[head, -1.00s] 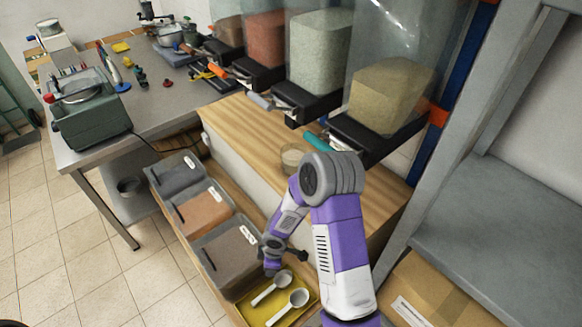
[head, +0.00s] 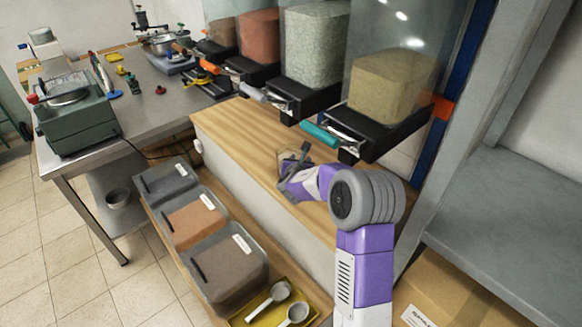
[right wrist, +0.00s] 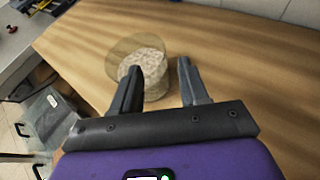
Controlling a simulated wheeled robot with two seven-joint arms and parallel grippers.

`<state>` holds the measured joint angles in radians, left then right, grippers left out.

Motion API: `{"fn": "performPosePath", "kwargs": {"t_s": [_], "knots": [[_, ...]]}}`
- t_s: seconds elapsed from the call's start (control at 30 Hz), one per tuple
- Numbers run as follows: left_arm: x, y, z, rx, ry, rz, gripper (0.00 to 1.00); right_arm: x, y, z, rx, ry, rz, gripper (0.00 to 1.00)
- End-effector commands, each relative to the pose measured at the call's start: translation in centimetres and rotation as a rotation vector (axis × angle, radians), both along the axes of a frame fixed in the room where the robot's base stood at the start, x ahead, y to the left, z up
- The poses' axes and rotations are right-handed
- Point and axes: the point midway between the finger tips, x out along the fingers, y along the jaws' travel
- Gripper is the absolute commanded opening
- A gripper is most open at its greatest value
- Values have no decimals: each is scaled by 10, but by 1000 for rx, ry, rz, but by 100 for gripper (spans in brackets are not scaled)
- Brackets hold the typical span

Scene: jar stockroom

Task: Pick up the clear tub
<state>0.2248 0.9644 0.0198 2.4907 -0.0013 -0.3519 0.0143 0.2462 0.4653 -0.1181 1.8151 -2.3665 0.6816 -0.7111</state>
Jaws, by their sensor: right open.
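The clear tub (right wrist: 148,57) stands on the wooden counter in the right wrist view, with pale grainy contents and a round, see-through rim. In the head view the tub (head: 284,156) is mostly hidden behind my right gripper (head: 300,152). My right gripper also shows in the right wrist view (right wrist: 160,75), where its two fingers are spread apart. The tub is just beyond the fingertips, more toward the left finger, and nothing is held. My left gripper is not in view.
The wooden counter (head: 236,132) is mostly clear around the tub. Large dispensers with black bases, one with a teal handle (head: 322,134), hang over its back edge. Lidded bins (head: 228,268) and a yellow tray (head: 262,318) with scoops are below. A grey shelf (head: 510,220) is at the right.

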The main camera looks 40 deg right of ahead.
Motion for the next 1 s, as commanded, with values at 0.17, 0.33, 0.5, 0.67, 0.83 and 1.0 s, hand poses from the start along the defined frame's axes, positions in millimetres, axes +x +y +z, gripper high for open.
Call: {"fn": "performPosePath", "kwargs": {"t_s": [0.17,0.33,0.5,0.67,0.83,1.0], "knots": [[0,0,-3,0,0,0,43,18,-17,-11,1,1,-2,44],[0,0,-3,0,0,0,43,24,-23,-15,3,0,-2,44],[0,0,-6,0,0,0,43,34,-34,-22,4,1,-2,44],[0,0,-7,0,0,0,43,49,-47,-30,5,1,-3,44],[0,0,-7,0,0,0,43,57,-55,-34,3,1,-1,44],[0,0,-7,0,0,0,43,58,-56,-35,4,0,-1,44]]}}
